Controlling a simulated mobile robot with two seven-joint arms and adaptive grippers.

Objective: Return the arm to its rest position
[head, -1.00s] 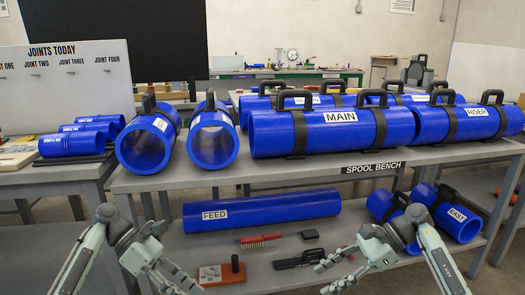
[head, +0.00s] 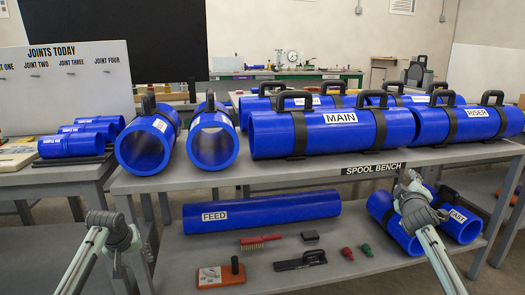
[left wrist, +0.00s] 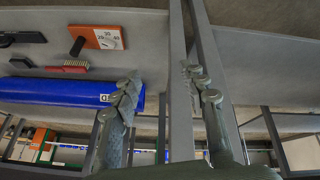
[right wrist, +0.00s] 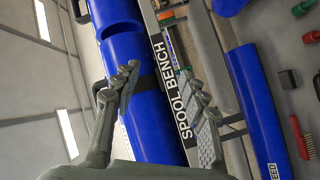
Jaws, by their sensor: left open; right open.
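My left gripper (left wrist: 160,71) is open and empty in the left wrist view, with its two fingers apart against the grey bench frame and lower shelf. My right gripper (right wrist: 158,71) is open and empty in the right wrist view, with the blue pipes and the "SPOOL BENCH" label (right wrist: 172,90) behind it. In the head view my left arm is folded at the lower left and my right arm stands at the lower right, in front of the shelf. I cannot make out the fingers clearly there.
The spool bench (head: 330,172) carries the blue MAIN pipe (head: 345,132) and other handled pipes. Its lower shelf (head: 222,248) holds the FEED pipe (head: 275,208), a red brush (head: 261,239), an orange block (head: 212,280) and small red and green fittings (head: 347,254). The middle front is clear of my arms.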

